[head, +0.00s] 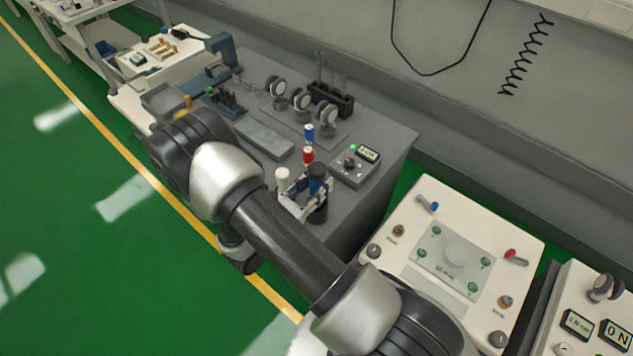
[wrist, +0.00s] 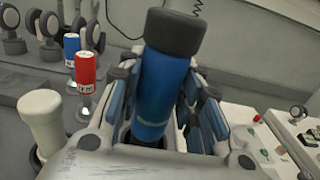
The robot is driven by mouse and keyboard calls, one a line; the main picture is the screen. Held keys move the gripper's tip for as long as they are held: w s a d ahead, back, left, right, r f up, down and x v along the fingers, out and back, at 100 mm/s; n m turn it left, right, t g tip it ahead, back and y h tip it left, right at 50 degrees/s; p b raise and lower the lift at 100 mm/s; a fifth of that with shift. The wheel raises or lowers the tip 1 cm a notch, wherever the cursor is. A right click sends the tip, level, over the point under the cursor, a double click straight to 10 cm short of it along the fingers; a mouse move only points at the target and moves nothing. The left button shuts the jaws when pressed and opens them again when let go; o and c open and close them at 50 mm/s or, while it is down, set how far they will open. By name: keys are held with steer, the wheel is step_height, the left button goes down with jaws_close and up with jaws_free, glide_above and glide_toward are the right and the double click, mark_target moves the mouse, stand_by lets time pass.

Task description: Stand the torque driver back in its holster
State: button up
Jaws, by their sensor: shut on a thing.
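My gripper (head: 308,196) is shut on the torque driver (head: 317,172), at the right front corner of the grey bench. The driver has a blue handle and a dark cap. In the wrist view the driver (wrist: 166,85) stands between the blue-padded fingers (wrist: 208,112), its cap above them and leaning slightly right. A black cup (head: 318,213), seemingly the holster, shows directly below the driver in the head view. A dark ring shows around the driver's foot in the wrist view. The fingers hide the lower end, so I cannot tell how deep it sits.
A white-topped tool (head: 282,177) stands close left of my gripper. A red (head: 308,155) and a blue cylinder (head: 309,132) stand behind it. A meter box (head: 355,165) is to the right. Dial gauges (head: 302,100) stand farther back. A white cart (head: 450,262) stands at right.

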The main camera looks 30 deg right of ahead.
steer(key=shift+f, duration=0.4)
steer(key=shift+f+b, duration=0.25)
steer(key=shift+b, duration=0.1)
stand_by(0.3)
steer(key=o, duration=1.2)
steer(key=shift+o, duration=0.7)
steer(key=o, duration=1)
steer(key=shift+c, duration=0.2)
steer(key=shift+a, duration=0.1)
